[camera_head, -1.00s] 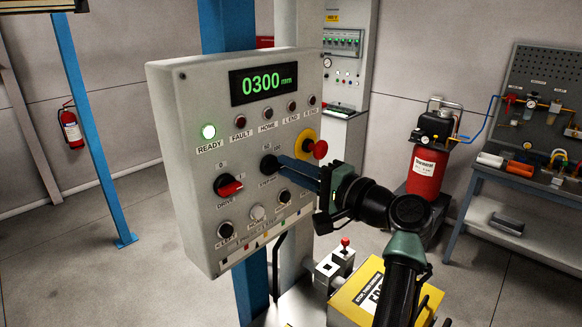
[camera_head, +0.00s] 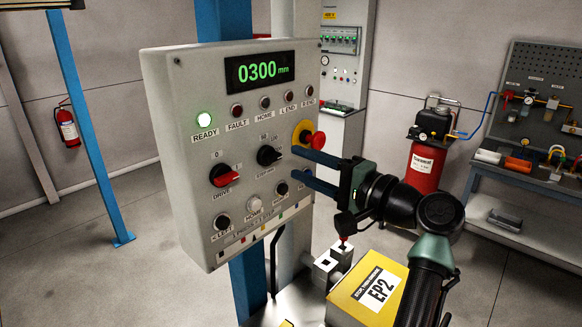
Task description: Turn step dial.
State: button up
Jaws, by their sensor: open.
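The step dial (camera_head: 269,156) is a black round knob with a pale pointer line, in the middle row of the grey control panel (camera_head: 160,110). Small numbers sit above it; the label below is too small to read surely. My gripper (camera_head: 296,164) is to the right of the dial, apart from it in the picture. Its two blue fingers are spread, one above the other, with nothing between them. The finger tips overlap the panel's right part, below the red emergency button (camera_head: 315,140).
The red drive switch (camera_head: 225,176) is left of the dial. Push buttons (camera_head: 254,203) line the row below. A yellow box (camera_head: 350,290) marked EP2 stands below my arm.

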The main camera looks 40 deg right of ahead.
jog(key=s+b, duration=0.3)
jog(key=s, duration=0.6)
jog(key=shift+d, duration=0.4)
jog(key=w+a+r+n+h, duration=0.1)
jog(key=w+a+r+n, duration=0.1)
jog(key=a, duration=0.3)
jog(key=w+a+r+n+t+h+b, duration=0.1)
jog(key=w+a+r+n, duration=0.1)
jog(key=w+a, duration=0.3)
jog(key=w+a+r+n+h+b, duration=0.1)
jog(key=w+a+r+n, duration=0.1)
jog(key=a, duration=0.4)
jog(key=shift+w+a+n+t, duration=0.15)
jog(key=shift+w+n, duration=0.25)
jog(key=shift+w, duration=0.1)
jog(key=shift+w+a+n+t, duration=0.15)
jog(key=shift+w+n, duration=0.25)
jog(key=shift+w, duration=0.05)
jog(key=s+a+r+n+t+y+b, duration=0.1)
jog(key=s+a+r+n+t, duration=0.3)
jog(key=a, duration=0.7)
jog(key=s+a+r+n+t+b, duration=0.1)
jog(key=s+a+r+n+t, duration=0.2)
jog(key=a, duration=0.8)
jog(key=s+r+n, duration=0.2)
jog(key=s+r, duration=0.2)
jog(key=r, duration=0.1)
jog(key=shift+s+r+n+t+y, duration=0.25)
jog(key=shift+s+n+t+y, duration=0.05)
jog(key=shift+s+t+y, duration=0.1)
